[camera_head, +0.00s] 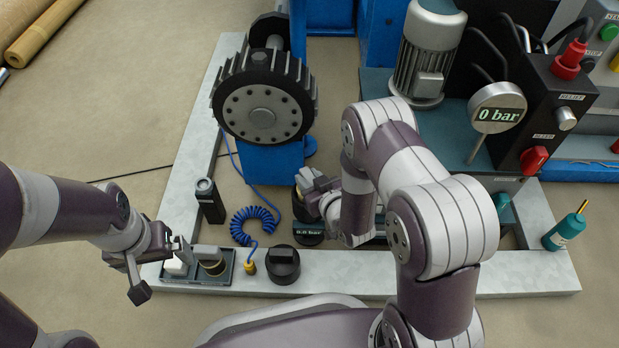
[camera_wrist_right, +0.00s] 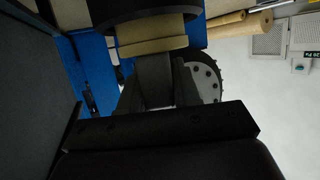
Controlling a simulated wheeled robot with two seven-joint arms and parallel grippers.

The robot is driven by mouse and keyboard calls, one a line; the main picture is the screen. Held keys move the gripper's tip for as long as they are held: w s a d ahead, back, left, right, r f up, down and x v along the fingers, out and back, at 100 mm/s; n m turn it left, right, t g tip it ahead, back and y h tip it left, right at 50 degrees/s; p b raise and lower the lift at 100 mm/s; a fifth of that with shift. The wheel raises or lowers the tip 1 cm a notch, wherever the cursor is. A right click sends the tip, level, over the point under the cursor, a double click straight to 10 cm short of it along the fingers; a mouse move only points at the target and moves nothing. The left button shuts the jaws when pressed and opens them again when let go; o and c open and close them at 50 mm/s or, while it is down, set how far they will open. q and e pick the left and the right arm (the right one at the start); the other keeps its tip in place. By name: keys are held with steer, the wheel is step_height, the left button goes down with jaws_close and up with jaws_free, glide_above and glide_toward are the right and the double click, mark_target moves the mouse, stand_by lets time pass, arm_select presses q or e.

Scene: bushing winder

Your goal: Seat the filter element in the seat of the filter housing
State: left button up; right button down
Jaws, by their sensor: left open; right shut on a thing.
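My right gripper (camera_head: 318,192) is shut on the grey tab of the tan filter element (camera_wrist_right: 152,47), just above the filter housing (camera_head: 300,210). In the right wrist view the tan body lies beyond my fingers (camera_wrist_right: 155,90), against a wide black ring (camera_wrist_right: 145,12) that looks like the housing's rim. I cannot tell how deep the element sits in it. The arm hides much of the housing in the head view. My left gripper (camera_head: 158,270) is open and empty at the left end of a small tray.
A black cap (camera_head: 283,264) stands on the pale frame beside a coiled blue hose (camera_head: 254,222). A black cylinder (camera_head: 208,201) stands at left; a teal bottle (camera_head: 565,232) at right.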

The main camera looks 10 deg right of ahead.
arm_select(q)
steer(key=shift+f+b, duration=0.25)
steer(key=shift+b, duration=0.05)
arm_select(e)
steer(key=shift+f, duration=0.4)
steer(key=c, duration=0.7)
jaws_free()
